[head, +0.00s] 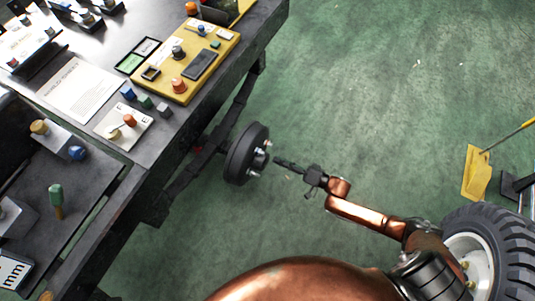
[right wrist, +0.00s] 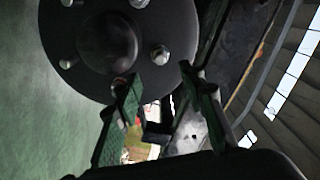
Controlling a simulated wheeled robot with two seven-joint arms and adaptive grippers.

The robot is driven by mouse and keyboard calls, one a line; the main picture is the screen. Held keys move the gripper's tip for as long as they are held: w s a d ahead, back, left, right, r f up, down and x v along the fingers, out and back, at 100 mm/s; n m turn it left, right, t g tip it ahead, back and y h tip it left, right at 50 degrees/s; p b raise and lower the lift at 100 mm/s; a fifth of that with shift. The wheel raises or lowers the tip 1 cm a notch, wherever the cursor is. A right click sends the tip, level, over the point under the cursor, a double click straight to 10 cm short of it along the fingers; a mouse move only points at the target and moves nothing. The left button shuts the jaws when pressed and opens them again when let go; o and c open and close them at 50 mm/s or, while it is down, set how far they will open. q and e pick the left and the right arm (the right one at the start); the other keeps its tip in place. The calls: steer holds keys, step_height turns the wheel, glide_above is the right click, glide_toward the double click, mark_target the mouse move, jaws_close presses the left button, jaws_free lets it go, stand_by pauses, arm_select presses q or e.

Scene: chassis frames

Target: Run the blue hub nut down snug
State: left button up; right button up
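A dark round hub (head: 246,153) with a raised centre and several studs or nuts is mounted on the side of the bench frame. In the right wrist view the hub face (right wrist: 85,75) fills the top, with silver-grey nuts or studs around its centre; one (right wrist: 160,55) is nearest my fingers. None of them reads clearly as blue. My right gripper (head: 278,162) points at the hub from the right, close to its face. In the wrist view its two fingers (right wrist: 160,82) are spread, with nothing visible gripped between them. My left gripper is out of view.
A dark bench holds a yellow panel (head: 187,62), a white plate (head: 124,125), a printed sheet (head: 82,90) and small coloured knobs, some blue. A large tyred wheel (head: 492,245) is at the lower right, below a yellow object (head: 476,172). The green floor between is mostly clear.

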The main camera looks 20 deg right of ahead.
mark_target(265, 158)
steer(key=w+a+n+b, duration=0.1)
steer(key=w+n+b, duration=0.1)
steer(key=n, duration=0.4)
steer(key=w+a+n+b, duration=0.1)
steer(key=a+n+b, duration=0.1)
steer(key=n, duration=0.4)
steer(key=w+a+n+b, duration=0.1)
steer(key=w+n+b, duration=0.1)
steer(key=n, duration=0.5)
steer(key=shift+w+a+f+b, duration=0.3)
steer(key=shift+w+a+f, duration=0.05)
steer(key=shift+f, duration=0.05)
steer(key=shift+w+a+r, duration=0.15)
steer(key=shift+w+a, duration=0.1)
steer(key=shift+w, duration=0.15)
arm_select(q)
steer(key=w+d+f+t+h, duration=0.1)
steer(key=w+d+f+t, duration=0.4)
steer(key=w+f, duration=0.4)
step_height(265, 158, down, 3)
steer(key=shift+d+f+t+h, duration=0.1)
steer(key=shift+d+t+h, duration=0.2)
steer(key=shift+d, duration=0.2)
arm_select(e)
jaws_close()
